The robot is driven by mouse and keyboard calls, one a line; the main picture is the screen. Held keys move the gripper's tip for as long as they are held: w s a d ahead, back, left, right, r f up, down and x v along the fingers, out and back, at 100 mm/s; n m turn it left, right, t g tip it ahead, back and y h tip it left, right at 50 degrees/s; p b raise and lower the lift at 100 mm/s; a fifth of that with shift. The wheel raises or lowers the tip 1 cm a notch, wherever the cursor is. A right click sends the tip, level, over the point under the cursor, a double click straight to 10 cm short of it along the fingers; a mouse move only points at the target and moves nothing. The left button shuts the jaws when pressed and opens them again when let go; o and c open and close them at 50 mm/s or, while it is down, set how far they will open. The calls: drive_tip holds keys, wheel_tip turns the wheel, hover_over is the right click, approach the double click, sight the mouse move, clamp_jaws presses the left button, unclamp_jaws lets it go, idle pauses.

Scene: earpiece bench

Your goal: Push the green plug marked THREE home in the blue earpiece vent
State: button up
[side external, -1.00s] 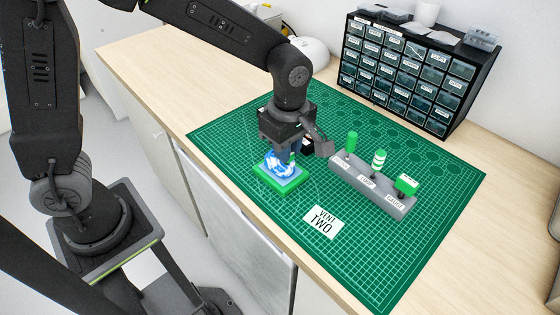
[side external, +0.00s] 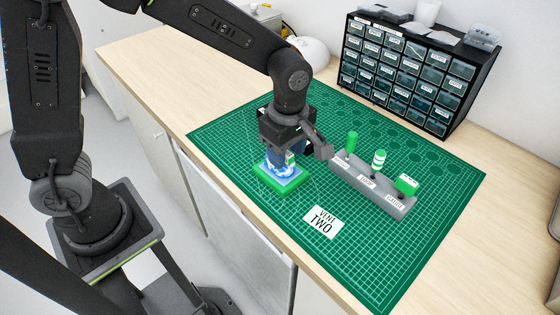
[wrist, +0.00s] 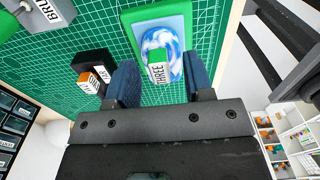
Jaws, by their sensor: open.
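The green plug marked THREE (wrist: 158,66) stands in the blue-and-white earpiece (wrist: 166,38); how deep it sits I cannot tell. The earpiece rests on a green base (wrist: 131,22), which also shows in the side view (side external: 291,188). In the side view the earpiece (side external: 279,171) is partly hidden under my gripper (side external: 284,160). My gripper's blue fingers (wrist: 160,82) are open in the wrist view, one to each side of the plug in the picture, with gaps between. Contact with the plug is not visible.
A grey rack (side external: 371,183) with several green-topped tools stands to the right. A card reading VENT TWO (side external: 323,221) lies on the green mat (side external: 400,250). A black holder with a small orange, labelled piece (wrist: 91,82) is beside the left finger. Black drawers (side external: 412,75) stand behind.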

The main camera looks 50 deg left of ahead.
wheel_tip(320, 180, up, 14)
drive_tip(key=shift+d, duration=0.15)
idle(0.4)
drive_tip(key=shift+f, duration=0.1)
drive_tip(key=s+a+m+t, duration=0.5)
drive_tip(key=s+a+m, duration=0.6)
drive_tip(key=s+m, duration=0.4)
drive_tip(key=shift+s+f+m+t, duration=0.15)
drive_tip(key=shift+f+m+t, duration=0.25)
drive_tip(key=shift+m, duration=1.2)
